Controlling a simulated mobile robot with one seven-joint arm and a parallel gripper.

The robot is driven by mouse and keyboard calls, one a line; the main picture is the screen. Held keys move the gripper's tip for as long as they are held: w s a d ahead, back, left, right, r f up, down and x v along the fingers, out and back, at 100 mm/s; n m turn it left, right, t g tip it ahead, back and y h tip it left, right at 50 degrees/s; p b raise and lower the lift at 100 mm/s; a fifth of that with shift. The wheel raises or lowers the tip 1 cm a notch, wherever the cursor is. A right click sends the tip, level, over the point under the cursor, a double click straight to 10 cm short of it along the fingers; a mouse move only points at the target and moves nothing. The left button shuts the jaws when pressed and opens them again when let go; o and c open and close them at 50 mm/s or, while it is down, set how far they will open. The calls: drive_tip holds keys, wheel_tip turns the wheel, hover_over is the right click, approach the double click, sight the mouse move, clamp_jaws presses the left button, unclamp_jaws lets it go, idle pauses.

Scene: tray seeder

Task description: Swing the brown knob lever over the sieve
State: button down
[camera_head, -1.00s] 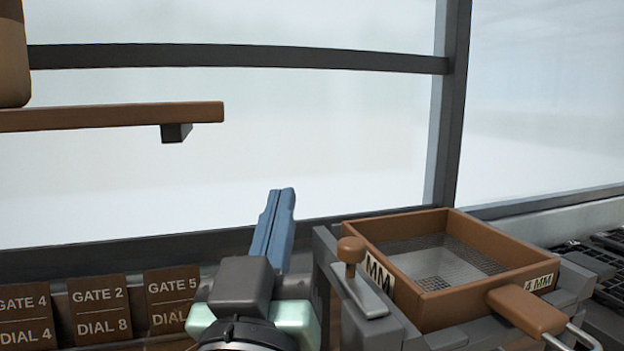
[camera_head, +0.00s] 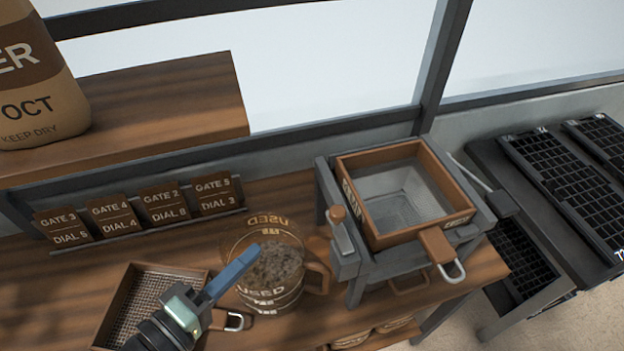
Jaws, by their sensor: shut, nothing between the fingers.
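The brown knob (camera_head: 337,214) tops a short grey lever (camera_head: 343,237) on the left side of the sieve stand. The lever lies along the stand's side, not across the sieve. The sieve (camera_head: 432,238) is a square brown-framed tray with grey mesh, seated in the grey stand, its handle pointing to the front right. My gripper (camera_head: 248,256) has blue fingers, shut and empty. It is left of the knob, apart from it, and in the picture it overlaps the tub of dark grains.
A clear tub marked USED (camera_head: 268,300) stands left of the stand. A second sieve (camera_head: 122,309) lies at the front left. Gate and dial cards (camera_head: 163,203) line the back, below a shelf (camera_head: 165,100) with a sack (camera_head: 38,85). Seed trays (camera_head: 575,170) are at the right.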

sight(340, 225)
drive_tip(key=s+r+p, duration=0.1)
drive_tip(key=s+r+n+h, duration=0.1)
drive_tip(key=s, duration=0.1)
drive_tip(key=shift+a+p, duration=0.1)
drive_tip(key=shift+p, duration=0.25)
drive_tip(key=shift+w, duration=0.15)
drive_tip(key=s+d+r+p+x, duration=0.1)
drive_tip(key=p+x, duration=0.3)
drive_tip(key=x, duration=0.8)
drive_tip(key=shift+d+f+p, duration=0.3)
drive_tip(key=shift+d+f, duration=0.15)
drive_tip(key=shift+d, duration=0.4)
drive_tip(key=shift+d+h+b, duration=0.15)
drive_tip(key=shift+h+b, duration=0.15)
drive_tip(key=shift+w+m, duration=0.1)
drive_tip(key=shift+m, duration=0.2)
